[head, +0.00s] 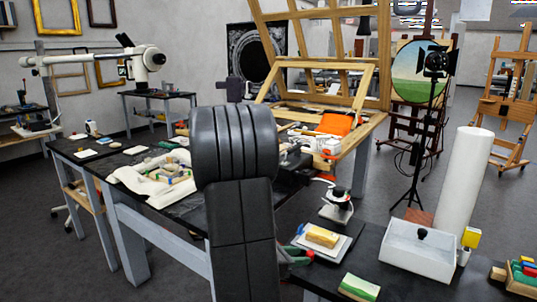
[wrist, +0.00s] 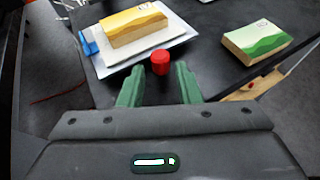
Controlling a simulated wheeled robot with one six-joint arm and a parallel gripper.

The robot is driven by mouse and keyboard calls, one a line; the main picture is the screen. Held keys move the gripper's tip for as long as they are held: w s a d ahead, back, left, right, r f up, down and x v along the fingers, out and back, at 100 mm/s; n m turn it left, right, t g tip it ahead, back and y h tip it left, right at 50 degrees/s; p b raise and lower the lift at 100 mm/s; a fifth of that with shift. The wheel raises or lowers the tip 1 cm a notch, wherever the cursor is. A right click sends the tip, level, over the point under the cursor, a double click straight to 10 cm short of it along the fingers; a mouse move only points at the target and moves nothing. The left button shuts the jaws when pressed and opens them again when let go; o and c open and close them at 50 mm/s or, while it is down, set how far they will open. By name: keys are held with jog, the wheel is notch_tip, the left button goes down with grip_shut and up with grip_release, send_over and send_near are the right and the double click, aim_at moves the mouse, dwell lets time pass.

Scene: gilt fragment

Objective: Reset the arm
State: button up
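My gripper (wrist: 159,82) has two green fingers, spread apart with a gap between them. In the wrist view a small red cylinder (wrist: 160,61) shows at the fingertips, in line with the gap. I cannot tell whether it is just past the tips or between them. Nothing appears clamped. In the head view my dark arm fills the middle and hides much of the worktable. My gripper (head: 297,256) shows only partly there, low behind the arm, near the dark table's left edge.
A yellow-and-white block (wrist: 133,27) lies on stacked white plates (wrist: 177,32) just beyond the fingers. A green landscape block (wrist: 256,40) lies to the right. The dark table also holds a white tray (head: 415,255) and a tall white cylinder (head: 466,185).

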jog(key=shift+x, duration=1.35)
